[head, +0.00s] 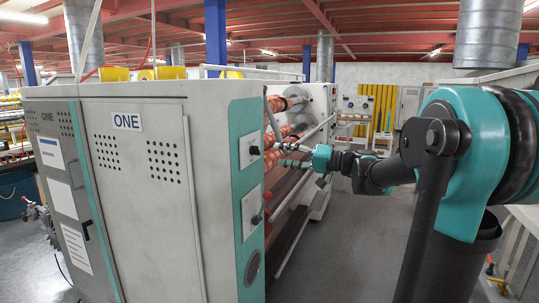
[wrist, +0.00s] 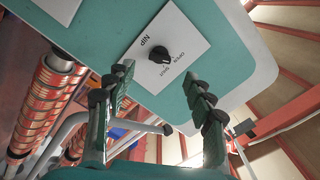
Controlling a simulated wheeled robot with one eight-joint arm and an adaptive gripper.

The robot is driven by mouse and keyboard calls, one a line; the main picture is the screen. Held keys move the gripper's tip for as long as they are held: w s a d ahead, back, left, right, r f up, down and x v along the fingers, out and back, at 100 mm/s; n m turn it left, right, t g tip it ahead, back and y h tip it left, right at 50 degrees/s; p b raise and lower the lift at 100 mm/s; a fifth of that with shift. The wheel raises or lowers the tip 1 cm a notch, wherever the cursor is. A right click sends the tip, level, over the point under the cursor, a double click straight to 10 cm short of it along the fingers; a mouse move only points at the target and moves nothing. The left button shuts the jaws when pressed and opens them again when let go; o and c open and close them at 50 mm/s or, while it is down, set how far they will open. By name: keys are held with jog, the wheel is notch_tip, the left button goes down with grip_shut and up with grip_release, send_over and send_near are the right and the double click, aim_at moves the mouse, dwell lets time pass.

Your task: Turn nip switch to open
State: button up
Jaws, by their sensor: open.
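The nip switch is a black rotary knob (wrist: 160,54) on a white plate marked NIP (wrist: 186,40) in the wrist view. Small position words are printed beside the knob; I cannot tell which one it points to. In the head view the upper black knob (head: 254,150) is on the machine's teal end panel (head: 248,115). My gripper (wrist: 160,80) is open and empty. Its two fingers appear on either side of the knob in the wrist view, with no visible contact. In the head view my gripper (head: 284,155) is just right of the panel, level with the upper plate.
A second white plate with a black knob (head: 257,219) is lower on the same panel. The large grey cabinet marked ONE (head: 150,200) fills the left. Orange patterned rolls (head: 278,155) and metal bars lie behind my gripper. The grey floor (head: 335,260) at the right is clear.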

jog(key=shift+v, duration=1.85)
